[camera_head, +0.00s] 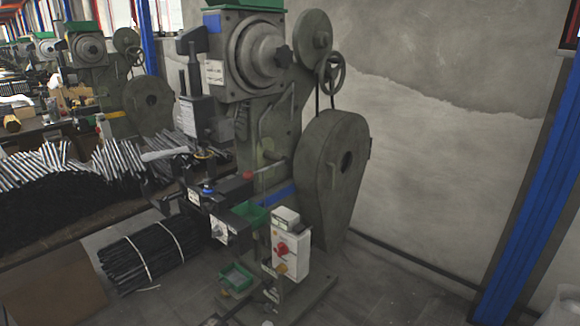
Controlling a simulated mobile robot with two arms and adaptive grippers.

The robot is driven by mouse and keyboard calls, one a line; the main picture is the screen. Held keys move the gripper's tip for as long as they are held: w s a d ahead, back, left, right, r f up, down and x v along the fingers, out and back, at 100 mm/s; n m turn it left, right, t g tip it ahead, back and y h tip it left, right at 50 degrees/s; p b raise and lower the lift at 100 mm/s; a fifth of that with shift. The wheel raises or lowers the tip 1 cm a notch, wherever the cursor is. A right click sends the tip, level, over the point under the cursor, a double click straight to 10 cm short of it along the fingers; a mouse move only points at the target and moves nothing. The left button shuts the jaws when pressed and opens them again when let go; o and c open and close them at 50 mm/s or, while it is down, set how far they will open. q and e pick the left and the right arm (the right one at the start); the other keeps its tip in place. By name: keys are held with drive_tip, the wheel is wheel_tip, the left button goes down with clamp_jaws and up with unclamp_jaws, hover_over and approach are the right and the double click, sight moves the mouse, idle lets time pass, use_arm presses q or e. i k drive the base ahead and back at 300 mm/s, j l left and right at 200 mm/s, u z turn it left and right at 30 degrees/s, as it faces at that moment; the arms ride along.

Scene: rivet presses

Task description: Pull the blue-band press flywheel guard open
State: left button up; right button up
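The blue-band press (252,52) stands upright in the middle of the head view, grey-green, with a blue band (278,197) low on its column. Its flywheel guard (325,160) is a large teardrop-shaped grey-green cover on the press's right side, with a dark round hole near its middle. Neither of my grippers is in view.
A control box (290,252) with a red knob stands low in front of the guard. Black rods (150,255) lie bundled left of the press. A blue post (525,190) stands at right. Floor between the guard and post looks clear, before a plain wall (430,150).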

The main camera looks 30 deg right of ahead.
sight(337, 192)
drive_tip(key=i+l, duration=0.55)
drive_tip(key=l, duration=0.15)
drive_tip(key=i+l, duration=0.55)
drive_tip(key=i+l+u, duration=0.05)
drive_tip(key=l, duration=0.05)
